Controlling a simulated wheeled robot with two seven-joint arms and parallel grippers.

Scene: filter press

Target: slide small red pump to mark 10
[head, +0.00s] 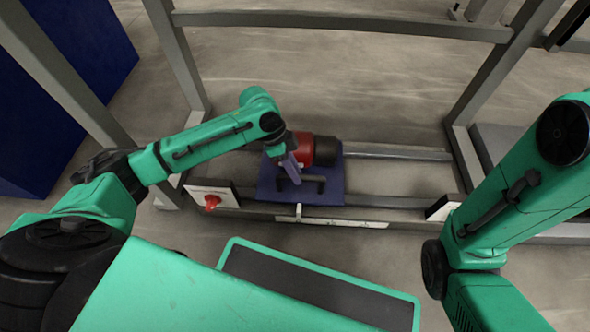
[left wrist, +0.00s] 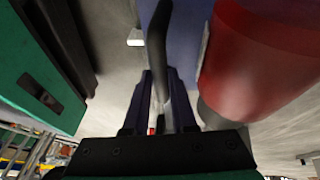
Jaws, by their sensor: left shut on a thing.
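The small red pump (head: 303,149) has a red body and a black end. It sits on a blue-purple carriage plate (head: 272,190) across two rails. A black handle (head: 314,185) stands on the plate's near part. My left gripper (head: 295,178) reaches down to this handle and is shut on it. In the left wrist view the dark handle bar (left wrist: 160,35) runs between the fingers (left wrist: 160,100), beside the red pump body (left wrist: 265,60). A pale scale strip (head: 345,223) lies along the front rail, with a small pointer (head: 298,211) at its left part. Its marks are too small to read.
A white plate with a red knob (head: 211,202) is at the rails' left end. Another white plate (head: 441,207) is at the right. The rails (head: 400,154) right of the carriage are clear. Grey frame posts (head: 178,55) stand on both sides.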

